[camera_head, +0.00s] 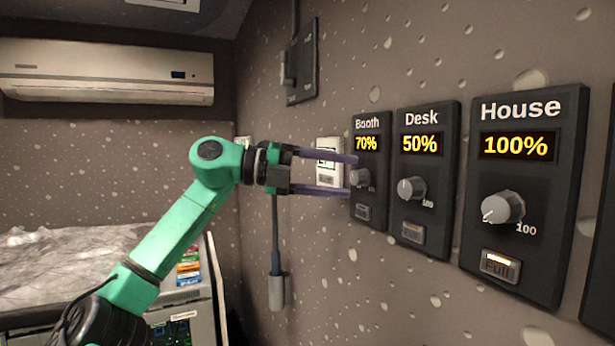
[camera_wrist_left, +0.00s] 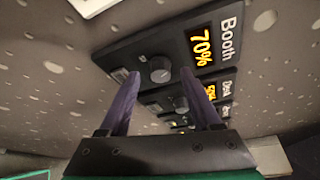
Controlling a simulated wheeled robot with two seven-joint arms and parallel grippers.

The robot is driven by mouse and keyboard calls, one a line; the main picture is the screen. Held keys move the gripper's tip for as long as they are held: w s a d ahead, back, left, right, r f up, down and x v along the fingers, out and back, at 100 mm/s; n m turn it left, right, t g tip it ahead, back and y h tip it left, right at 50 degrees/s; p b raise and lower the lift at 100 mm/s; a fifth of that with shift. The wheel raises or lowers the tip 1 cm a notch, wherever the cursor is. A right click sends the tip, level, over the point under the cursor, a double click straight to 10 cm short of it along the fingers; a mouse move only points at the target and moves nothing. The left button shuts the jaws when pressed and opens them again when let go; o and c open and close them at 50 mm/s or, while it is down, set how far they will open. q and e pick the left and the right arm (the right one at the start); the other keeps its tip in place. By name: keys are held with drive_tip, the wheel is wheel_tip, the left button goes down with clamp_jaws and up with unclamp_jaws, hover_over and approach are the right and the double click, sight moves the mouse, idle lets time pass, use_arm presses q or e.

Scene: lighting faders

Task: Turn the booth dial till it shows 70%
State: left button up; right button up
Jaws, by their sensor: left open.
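The Booth panel (camera_head: 368,125) is the leftmost of the row on the wall, and its display reads 70%. Its round grey dial (camera_head: 360,177) sits below the display. My left gripper (camera_head: 352,174) is open, with one purple finger above the dial and one below it. In the left wrist view, the Booth dial (camera_wrist_left: 160,70) shows between and beyond the two spread fingers (camera_wrist_left: 160,82), and the Booth display (camera_wrist_left: 201,46) also reads 70%. I cannot tell whether either finger touches the dial. My right gripper is not in view.
To the right are the Desk panel (camera_head: 427,185) at 50% and the House panel (camera_head: 520,200) at 100%, each with a dial and a button. A dark switch plate (camera_head: 302,62) is higher on the wall. A holder (camera_head: 277,290) hangs lower. A covered surface (camera_head: 80,262) stands at left.

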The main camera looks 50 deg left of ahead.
use_arm(q)
drive_tip(key=b+v, duration=0.2)
drive_tip(key=v, duration=1.1)
drive_tip(key=shift+b, duration=0.3)
drive_tip(key=shift+s+f, duration=0.1)
